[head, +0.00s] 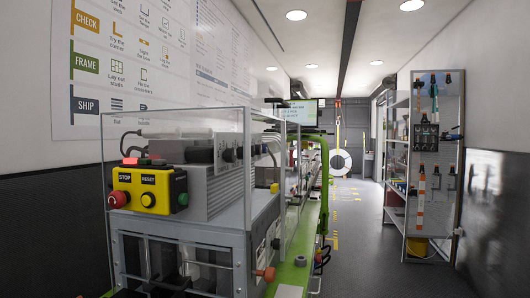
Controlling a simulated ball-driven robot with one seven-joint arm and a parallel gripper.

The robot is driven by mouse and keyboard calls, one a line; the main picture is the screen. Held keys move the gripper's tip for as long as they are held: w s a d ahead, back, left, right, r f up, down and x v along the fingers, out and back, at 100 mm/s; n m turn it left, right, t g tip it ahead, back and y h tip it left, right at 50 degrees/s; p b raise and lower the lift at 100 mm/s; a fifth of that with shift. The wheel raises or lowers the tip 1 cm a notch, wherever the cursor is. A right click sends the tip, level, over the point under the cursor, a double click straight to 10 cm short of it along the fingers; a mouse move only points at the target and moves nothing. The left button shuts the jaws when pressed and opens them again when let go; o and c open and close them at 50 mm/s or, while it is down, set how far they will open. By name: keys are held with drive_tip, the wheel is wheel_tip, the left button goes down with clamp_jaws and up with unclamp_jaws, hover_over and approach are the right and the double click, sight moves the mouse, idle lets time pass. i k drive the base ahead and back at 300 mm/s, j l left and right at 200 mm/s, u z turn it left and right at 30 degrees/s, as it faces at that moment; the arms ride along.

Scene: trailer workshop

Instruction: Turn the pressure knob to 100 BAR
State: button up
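I cannot make out a knob marked in BAR. A grey unit (195,172) inside a clear-walled enclosure carries small dark knobs (229,155) on its right part; their markings are too small to read. An orange knob or handle (266,274) sticks out at the machine's lower right side. My gripper is not in view.
A metal shelf rack (434,160) stands at the right wall. A white ring (340,162) hangs far back.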

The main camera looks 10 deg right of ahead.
sight(265, 147)
drive_tip(key=i+l, duration=0.9)
drive_tip(key=l, duration=0.15)
